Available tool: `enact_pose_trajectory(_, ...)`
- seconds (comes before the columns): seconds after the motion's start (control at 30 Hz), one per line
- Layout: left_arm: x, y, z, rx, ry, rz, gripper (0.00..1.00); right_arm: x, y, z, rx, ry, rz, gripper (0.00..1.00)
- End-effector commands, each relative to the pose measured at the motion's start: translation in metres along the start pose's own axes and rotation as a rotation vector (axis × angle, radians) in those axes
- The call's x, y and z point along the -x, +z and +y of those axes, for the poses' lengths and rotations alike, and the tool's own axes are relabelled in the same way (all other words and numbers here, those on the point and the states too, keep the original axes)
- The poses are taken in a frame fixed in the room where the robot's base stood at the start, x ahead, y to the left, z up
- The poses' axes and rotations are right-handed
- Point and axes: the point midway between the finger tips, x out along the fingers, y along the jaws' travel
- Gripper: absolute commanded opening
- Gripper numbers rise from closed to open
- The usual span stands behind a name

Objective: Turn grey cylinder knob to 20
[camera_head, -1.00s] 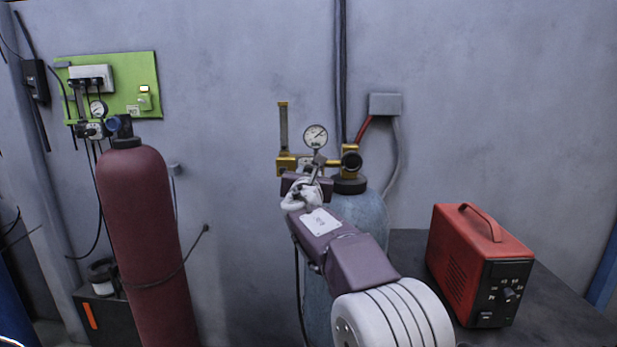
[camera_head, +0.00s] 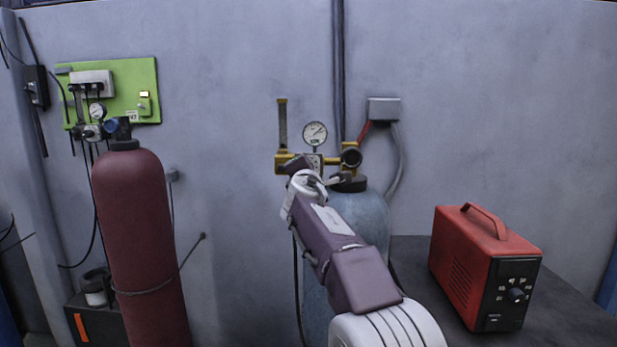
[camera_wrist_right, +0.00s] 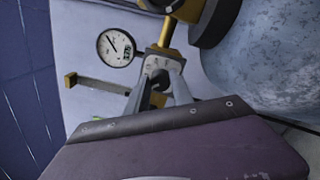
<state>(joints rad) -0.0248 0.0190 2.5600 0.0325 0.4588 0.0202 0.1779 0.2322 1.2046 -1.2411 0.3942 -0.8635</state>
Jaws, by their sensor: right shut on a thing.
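The grey cylinder (camera_head: 345,225) stands upright in the middle of the head view, with a brass regulator (camera_head: 328,161) on top. A round white gauge (camera_head: 315,133) sits above the regulator; its needle points up and right, but the figures are too small to read. It also shows in the right wrist view (camera_wrist_right: 117,47). My right gripper (camera_wrist_right: 158,80) is shut on the regulator's knob (camera_wrist_right: 159,77), mostly hidden between the fingers. In the head view my right wrist covers the knob. My left gripper is not in view.
A dark red cylinder (camera_head: 140,245) stands at the left, by a green wall panel (camera_head: 143,78) with its own gauge. A red box (camera_head: 466,262) with a dial sits on the dark table (camera_head: 565,318) at the right. A grey wall box (camera_head: 384,109) hangs behind.

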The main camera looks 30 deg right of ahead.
Motion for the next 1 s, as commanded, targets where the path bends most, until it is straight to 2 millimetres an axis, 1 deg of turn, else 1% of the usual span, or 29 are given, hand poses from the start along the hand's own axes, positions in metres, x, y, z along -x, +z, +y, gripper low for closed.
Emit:
enact_pose_trajectory(0.03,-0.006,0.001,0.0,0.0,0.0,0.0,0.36,0.0,-0.002,-0.003,-0.041,0.0,0.0,0.0)
enact_pose_trajectory(0.3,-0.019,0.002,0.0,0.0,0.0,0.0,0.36,-0.001,-0.002,-0.004,-0.297,-0.001,0.0,0.0)
enact_pose_trajectory(1.0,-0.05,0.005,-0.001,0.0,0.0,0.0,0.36,-0.001,-0.003,-0.005,-0.962,-0.002,0.0,0.0)
